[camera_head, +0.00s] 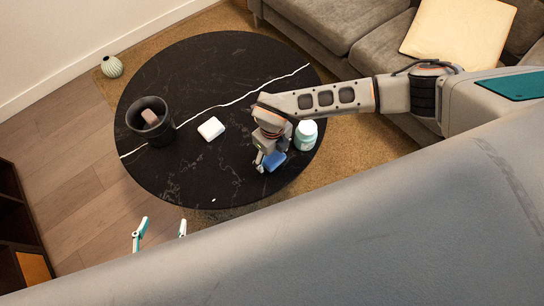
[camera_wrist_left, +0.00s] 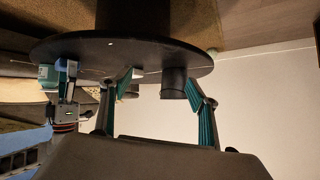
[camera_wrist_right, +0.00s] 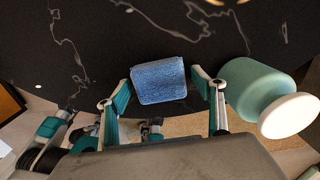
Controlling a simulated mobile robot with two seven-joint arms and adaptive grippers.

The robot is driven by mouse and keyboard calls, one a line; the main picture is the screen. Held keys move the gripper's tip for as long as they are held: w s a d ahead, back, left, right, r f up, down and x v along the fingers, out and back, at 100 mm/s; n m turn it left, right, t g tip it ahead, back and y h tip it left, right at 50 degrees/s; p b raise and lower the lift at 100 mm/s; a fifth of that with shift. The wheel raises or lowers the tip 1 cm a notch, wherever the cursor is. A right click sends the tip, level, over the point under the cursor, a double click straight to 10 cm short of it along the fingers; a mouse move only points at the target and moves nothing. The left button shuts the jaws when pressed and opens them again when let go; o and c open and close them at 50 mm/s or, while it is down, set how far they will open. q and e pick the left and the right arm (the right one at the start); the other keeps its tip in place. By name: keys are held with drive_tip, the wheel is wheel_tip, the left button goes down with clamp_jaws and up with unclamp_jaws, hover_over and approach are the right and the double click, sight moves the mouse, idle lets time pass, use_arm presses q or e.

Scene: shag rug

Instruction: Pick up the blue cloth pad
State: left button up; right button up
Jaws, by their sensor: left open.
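The blue cloth pad (camera_head: 275,162) is near the front right edge of the black round table. The right wrist view shows the pad (camera_wrist_right: 159,81) between the fingers of my right gripper (camera_wrist_right: 162,84). These fingers are open, one on each side, with narrow gaps to the pad. In the head view my right gripper (camera_head: 266,160) is just over the pad and partly hides it. My left gripper (camera_head: 163,227) is open and empty, in front of the table's near edge. Its open fingers also show in the left wrist view (camera_wrist_left: 158,88).
A pale green jar with a white lid (camera_head: 306,134) stands close right of my right gripper. A white block (camera_head: 211,128) and a dark bin (camera_head: 148,103) holding a brownish item (camera_head: 150,117) are further left on the table (camera_head: 222,75). A sofa (camera_head: 330,22) stands behind.

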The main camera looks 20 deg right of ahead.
drive_tip(key=c, duration=0.6)
use_arm(q)
drive_tip(key=shift+s+f, duration=0.25)
use_arm(e)
drive_tip(key=shift+c, duration=1.2)
use_arm(q)
drive_tip(key=shift+a, duration=0.1)
use_arm(e)
drive_tip(key=shift+r, duration=0.2)
drive_tip(key=r+p, duration=0.1)
drive_tip(key=r, duration=0.3)
drive_tip(key=shift+w+r+p, duration=0.2)
drive_tip(key=shift+r+p, duration=0.15)
wheel_tip(320, 180, up, 7)
drive_tip(key=p, duration=0.2)
wheel_tip(320, 180, up, 8)
drive_tip(key=p, duration=0.1)
hover_over(272, 155)
use_arm(q)
drive_tip(key=shift+s+r, duration=0.2)
drive_tip(key=shift+r, duration=0.3)
drive_tip(key=shift+s+r, duration=0.2)
drive_tip(key=shift+r, duration=0.25)
use_arm(e)
drive_tip(key=shift+s+f, duration=0.1)
drive_tip(key=shift+s, duration=0.1)
drive_tip(key=shift+o, duration=0.6)
